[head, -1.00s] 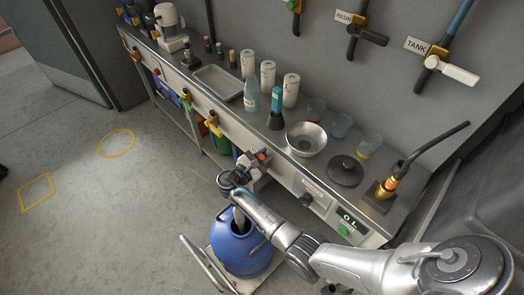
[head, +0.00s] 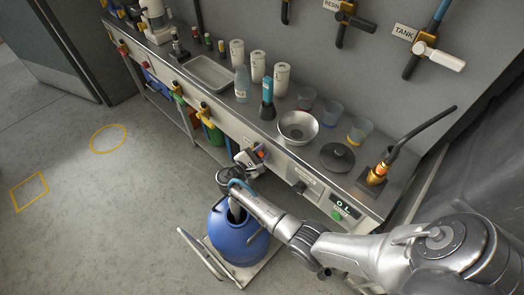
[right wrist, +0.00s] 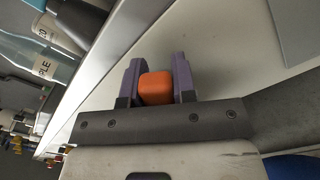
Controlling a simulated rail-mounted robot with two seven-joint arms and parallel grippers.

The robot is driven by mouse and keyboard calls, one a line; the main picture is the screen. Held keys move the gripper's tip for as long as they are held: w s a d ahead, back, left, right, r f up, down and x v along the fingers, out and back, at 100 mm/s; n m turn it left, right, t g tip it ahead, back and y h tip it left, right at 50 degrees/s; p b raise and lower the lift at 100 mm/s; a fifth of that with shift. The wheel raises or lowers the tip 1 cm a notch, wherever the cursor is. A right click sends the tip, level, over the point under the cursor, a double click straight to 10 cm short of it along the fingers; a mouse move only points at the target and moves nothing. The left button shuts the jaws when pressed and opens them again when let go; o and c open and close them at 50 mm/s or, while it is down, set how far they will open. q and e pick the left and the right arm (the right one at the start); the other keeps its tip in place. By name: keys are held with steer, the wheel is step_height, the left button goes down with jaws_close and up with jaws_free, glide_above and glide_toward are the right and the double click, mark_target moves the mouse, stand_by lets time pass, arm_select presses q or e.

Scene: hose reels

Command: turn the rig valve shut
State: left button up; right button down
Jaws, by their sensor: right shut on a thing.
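My right gripper (head: 257,152) is at the front face of the bench, above the blue drum. In the right wrist view its two purple-grey fingers (right wrist: 157,82) are shut on an orange block-shaped handle (right wrist: 156,88), one finger on each side. The handle shows as a small orange patch in the head view (head: 260,154). I cannot read a label naming it as the rig valve, and the gripper hides what lies behind it. My left gripper is not in view.
A blue drum (head: 236,240) stands on a low cart below my right arm. The bench top (head: 222,105) holds a tray, bottle, canisters, metal bowl (head: 298,127) and cups. Valves labelled RESIN and TANK (head: 424,45) are on the wall. The floor at left is clear.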

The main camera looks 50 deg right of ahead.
steer(key=c, duration=1.1)
jaws_free()
steer(key=shift+o, duration=0.9)
steer(key=a+p, duration=0.1)
steer(key=a, duration=1.2)
steer(key=shift+w+a+p, duration=0.3)
steer(key=shift+a+p, duration=0.1)
